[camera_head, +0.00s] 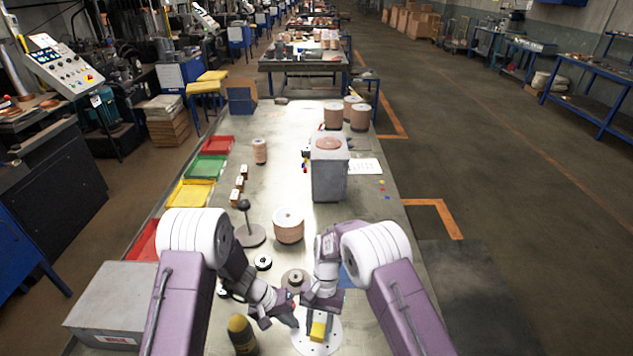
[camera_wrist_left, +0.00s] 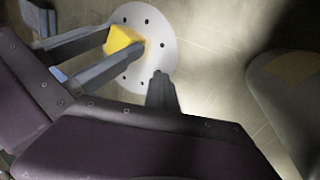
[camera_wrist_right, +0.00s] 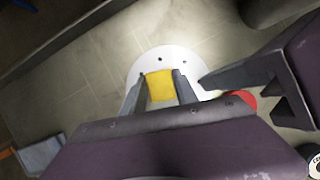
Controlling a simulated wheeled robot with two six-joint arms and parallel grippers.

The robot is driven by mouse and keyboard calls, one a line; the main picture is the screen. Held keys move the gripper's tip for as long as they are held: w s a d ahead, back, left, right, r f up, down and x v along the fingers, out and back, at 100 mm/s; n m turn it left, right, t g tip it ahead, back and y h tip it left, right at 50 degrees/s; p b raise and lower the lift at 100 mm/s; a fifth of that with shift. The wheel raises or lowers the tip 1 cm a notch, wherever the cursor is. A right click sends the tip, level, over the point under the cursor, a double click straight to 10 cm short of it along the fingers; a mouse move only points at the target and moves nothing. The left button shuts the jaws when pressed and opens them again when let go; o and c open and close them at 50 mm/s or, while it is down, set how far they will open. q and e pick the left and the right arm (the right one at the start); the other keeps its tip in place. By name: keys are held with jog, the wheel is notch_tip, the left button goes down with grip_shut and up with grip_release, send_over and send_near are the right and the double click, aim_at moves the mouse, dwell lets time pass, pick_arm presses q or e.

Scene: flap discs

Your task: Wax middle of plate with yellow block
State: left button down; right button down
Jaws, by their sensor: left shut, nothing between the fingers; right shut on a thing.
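The white round plate with small holes (camera_head: 333,341) lies flat on the table at the front, and it also shows in both wrist views (camera_wrist_left: 164,64) (camera_wrist_right: 200,68). My right gripper (camera_head: 319,321) is shut on the yellow block (camera_head: 318,331), with a finger on either side in the right wrist view. The block (camera_wrist_right: 160,86) is over the plate's middle; I cannot tell for sure whether it touches. A yellowish smear (camera_wrist_left: 147,50) shows on the plate beside the block. My left gripper (camera_wrist_left: 161,80) is shut and empty, close to the plate's left edge in the head view.
A dark bottle with a yellowish top (camera_head: 241,334) stands left of the plate. Behind are a small white ring (camera_head: 263,262), a post on a round base (camera_head: 249,232), a stack of discs (camera_head: 289,226) and a grey box (camera_head: 329,178). Colored trays (camera_head: 187,194) line the left edge.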

pick_arm(q)
jog(key=shift+f, duration=0.1)
pick_arm(e)
jog(key=shift+w, duration=2.05)
pick_arm(q)
jog(key=shift+w, duration=0.1)
pick_arm(e)
jog(key=shift+s+r, duration=0.1)
jog(key=shift+s, duration=2)
jog(key=shift+s+d, duration=0.1)
jog(key=shift+s, duration=1.45)
jog(key=shift+w, duration=3.6)
jog(key=shift+s, duration=1.95)
jog(key=shift+s+f, duration=0.2)
jog(key=shift+s, duration=1.5)
jog(key=shift+w+r, duration=0.2)
jog(key=shift+w, duration=3.55)
